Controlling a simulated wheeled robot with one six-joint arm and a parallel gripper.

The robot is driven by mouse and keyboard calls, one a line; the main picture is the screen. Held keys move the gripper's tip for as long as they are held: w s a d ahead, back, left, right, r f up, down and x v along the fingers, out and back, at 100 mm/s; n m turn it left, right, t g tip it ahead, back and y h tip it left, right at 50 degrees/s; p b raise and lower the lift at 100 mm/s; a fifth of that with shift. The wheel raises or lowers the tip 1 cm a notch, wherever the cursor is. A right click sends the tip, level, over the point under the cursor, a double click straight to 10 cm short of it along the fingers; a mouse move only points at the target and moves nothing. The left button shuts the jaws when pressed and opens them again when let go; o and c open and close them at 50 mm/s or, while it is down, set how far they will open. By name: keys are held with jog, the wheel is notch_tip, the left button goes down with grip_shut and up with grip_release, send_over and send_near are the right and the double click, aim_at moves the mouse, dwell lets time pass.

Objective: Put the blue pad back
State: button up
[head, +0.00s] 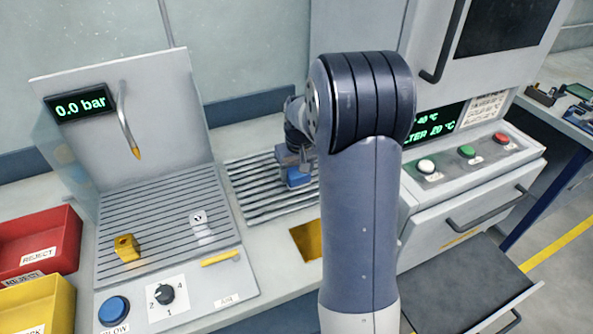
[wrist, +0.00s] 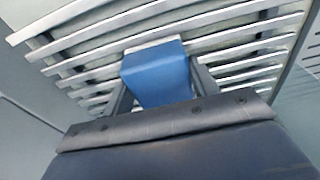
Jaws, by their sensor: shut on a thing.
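The blue pad (head: 298,177) is a small blue block over the slatted rack in the middle of the counter, partly hidden by my arm in the head view. It shows clearly in the wrist view (wrist: 158,75), between the two fingers. My gripper (head: 296,160) is shut on the blue pad; its fingers (wrist: 160,95) flank it in the wrist view. The slatted rack (head: 255,185) has parallel metal bars. I cannot tell whether the pad touches the bars.
Left is a grey station with a ribbed deck (head: 150,215), holding a brass block (head: 126,247) and a small whitish piece (head: 200,222). A red bin (head: 40,240) and yellow bin (head: 40,305) stand far left. A cabinet with buttons (head: 466,151) and an open drawer (head: 470,290) is right.

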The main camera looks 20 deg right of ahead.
aim_at(299, 174)
jog(key=shift+f, duration=0.15)
jog(key=o, duration=1)
jog(key=shift+c, duration=0.2)
notch_tip(299, 174, up, 12)
jog(key=s, duration=0.1)
jog(key=shift+s, duration=0.4)
